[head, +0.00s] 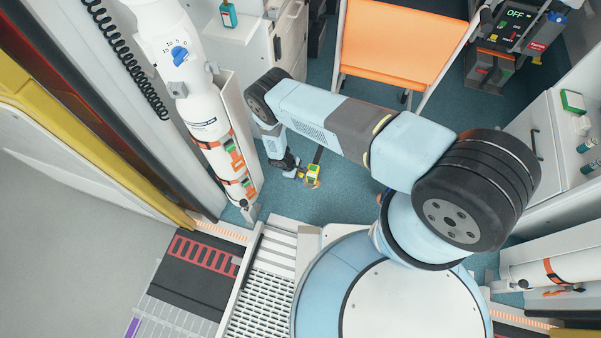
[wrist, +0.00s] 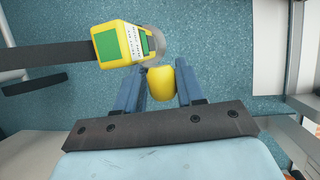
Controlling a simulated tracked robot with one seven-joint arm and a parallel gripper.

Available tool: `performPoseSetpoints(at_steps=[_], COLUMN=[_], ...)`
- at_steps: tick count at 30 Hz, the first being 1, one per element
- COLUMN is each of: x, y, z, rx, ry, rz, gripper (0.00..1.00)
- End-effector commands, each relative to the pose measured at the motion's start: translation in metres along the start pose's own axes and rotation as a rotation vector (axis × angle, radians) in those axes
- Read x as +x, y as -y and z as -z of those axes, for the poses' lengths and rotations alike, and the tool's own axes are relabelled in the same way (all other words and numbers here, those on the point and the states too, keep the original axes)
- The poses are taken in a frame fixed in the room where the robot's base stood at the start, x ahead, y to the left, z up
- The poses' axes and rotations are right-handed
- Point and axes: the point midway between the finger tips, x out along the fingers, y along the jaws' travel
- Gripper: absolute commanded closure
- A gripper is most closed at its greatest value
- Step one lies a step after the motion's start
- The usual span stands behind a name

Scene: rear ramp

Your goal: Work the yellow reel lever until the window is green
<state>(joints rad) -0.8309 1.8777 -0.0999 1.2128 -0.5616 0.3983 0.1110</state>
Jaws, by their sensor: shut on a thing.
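The reel (wrist: 108,46) is a yellow housing with a green patch and a printed white label on its face; I cannot tell whether the green is the window. A dark strap (wrist: 45,55) runs from it to the left. Its yellow lever (wrist: 160,84) is a rounded tab beside the housing. My gripper (wrist: 160,78) has one finger on each side of the lever and is shut on it. In the head view the reel (head: 313,171) is small, near the floor, with my gripper (head: 297,173) just left of it.
A white cylinder (head: 207,120) with orange straps stands left of my arm. An orange seat (head: 395,40) is at the back, and white cabinets (head: 270,45) stand behind. A ramp (head: 190,270) lies at lower left. Blue floor (head: 345,190) around the reel is clear.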

Motion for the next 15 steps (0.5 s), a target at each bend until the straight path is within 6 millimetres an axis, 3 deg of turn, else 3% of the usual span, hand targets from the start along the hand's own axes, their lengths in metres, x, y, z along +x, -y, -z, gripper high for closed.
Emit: performPoseSetpoints(at_steps=[8, 9, 15], x=[0.0013, 0.0013, 0.0007], y=[0.0041, 0.0039, 0.0022], z=[0.0007, 0.0007, 0.0005], rx=[-0.002, -0.002, -0.001], ry=[-0.004, -0.003, -0.002], rz=[0.005, 0.005, 0.003], gripper=[1.00, 0.60, 0.46])
